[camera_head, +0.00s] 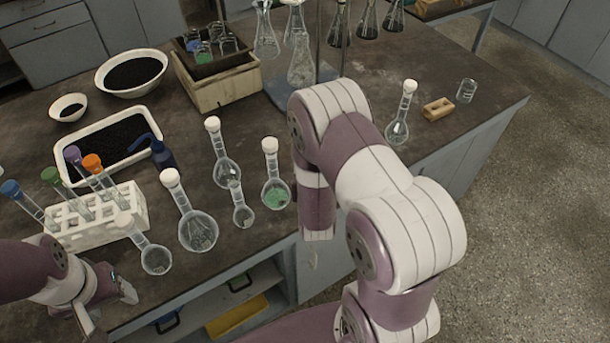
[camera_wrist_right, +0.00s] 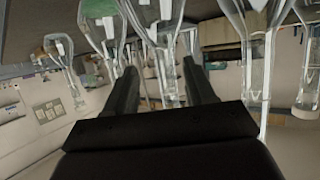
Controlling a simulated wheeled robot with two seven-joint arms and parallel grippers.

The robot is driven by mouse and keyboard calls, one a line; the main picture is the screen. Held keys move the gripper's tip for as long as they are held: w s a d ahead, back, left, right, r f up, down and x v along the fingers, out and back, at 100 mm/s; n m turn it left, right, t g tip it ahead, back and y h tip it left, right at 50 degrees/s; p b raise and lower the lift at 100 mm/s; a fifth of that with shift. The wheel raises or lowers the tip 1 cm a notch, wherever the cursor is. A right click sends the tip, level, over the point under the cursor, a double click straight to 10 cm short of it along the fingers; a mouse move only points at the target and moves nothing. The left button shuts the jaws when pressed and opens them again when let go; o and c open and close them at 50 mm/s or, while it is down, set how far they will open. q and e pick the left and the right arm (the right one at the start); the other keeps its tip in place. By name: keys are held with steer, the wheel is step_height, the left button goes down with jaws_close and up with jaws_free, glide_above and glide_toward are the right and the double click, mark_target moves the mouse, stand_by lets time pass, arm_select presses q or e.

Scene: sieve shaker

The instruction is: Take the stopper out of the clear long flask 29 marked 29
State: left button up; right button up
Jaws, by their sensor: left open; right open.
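Several clear round, long-necked flasks stand on the dark bench: one (camera_head: 198,232) at front, one (camera_head: 226,172) behind it, a small one (camera_head: 243,215), one with green contents (camera_head: 275,194), one (camera_head: 156,259) at front left and one (camera_head: 397,131) far right. Most have white stoppers, such as this one (camera_head: 170,178). No number is readable, so I cannot tell which is flask 29. My left gripper (camera_head: 92,322) is low at the left, near the rack. My right gripper (camera_wrist_right: 162,88) is open in the wrist view, with glassware beyond its fingers; in the head view my arm hides it.
A white rack (camera_head: 130,205) holds colour-capped tubes at left. A wooden block (camera_head: 438,108) and beaker (camera_head: 467,90) stand at right.

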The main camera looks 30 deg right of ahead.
steer(key=x, duration=0.6)
steer(key=shift+w+a+f+p, duration=0.1)
steer(key=shift+w+p, duration=0.3)
steer(key=shift+w, duration=0.1)
jaws_close()
